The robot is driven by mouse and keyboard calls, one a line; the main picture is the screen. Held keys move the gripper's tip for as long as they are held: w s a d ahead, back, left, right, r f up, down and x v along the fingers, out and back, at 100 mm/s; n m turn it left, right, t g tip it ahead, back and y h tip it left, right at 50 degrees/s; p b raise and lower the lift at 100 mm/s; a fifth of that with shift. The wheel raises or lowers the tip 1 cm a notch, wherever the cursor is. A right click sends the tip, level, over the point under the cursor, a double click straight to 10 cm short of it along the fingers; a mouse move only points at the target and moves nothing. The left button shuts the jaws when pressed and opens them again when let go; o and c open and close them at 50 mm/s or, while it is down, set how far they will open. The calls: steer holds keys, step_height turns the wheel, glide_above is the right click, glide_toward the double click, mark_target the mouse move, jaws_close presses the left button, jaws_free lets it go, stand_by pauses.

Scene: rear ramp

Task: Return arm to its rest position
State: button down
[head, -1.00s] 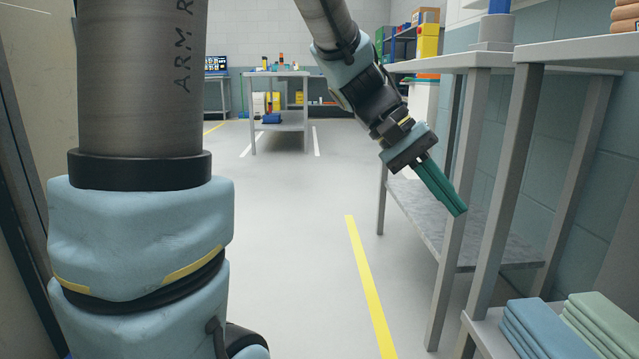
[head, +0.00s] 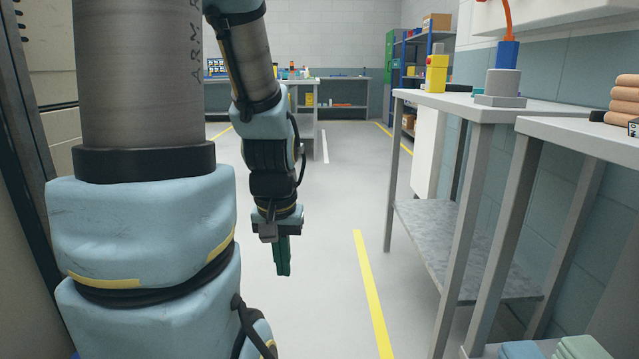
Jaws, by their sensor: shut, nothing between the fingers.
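My gripper (head: 283,270) has green fingers that are shut together with nothing between them. It points down over the bare floor, in the middle-left of the head view. My forearm hangs above it, close to the right of my large upper arm link at the left. The gripper is well apart from the tables on the right and touches nothing that I can see.
A grey table (head: 483,108) with a lower shelf (head: 470,250) stands at the right. A nearer table (head: 580,130) holds rolled towels (head: 625,97). A yellow floor line (head: 372,290) runs between me and them. The floor (head: 335,200) ahead is clear. A dark-edged wall is close at left.

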step_height(320, 180, up, 30)
steer(key=p, duration=2.7)
steer(key=shift+f, duration=0.2)
